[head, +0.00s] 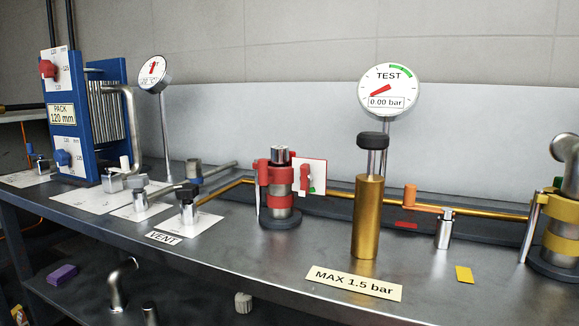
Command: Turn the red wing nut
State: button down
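A red wing nut (305,179) stands in front of a white card (319,177) with a small green mark low on it, at the right side of a red clamp (263,175). The wing nut looks roughly upright, and its bolt is hidden. The clamp sits around a metal pipe joint (280,206) on the steel bench, near the middle of the head view. My gripper is not in view.
A brass pump (368,218) stands right of the clamp, below the TEST gauge (389,90) reading 0.00 bar. A yellow clamp (560,209) is far right. A blue plate pack (60,118) bears a red knob (48,68). Bench before the clamp is clear.

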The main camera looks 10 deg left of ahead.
aim_at(306, 176)
jog(key=k+j+u, duration=0.15)
jog(key=u, duration=0.2)
jog(key=k+j+u, duration=0.35)
jog(key=i+l, duration=0.35)
jog(key=l, duration=0.15)
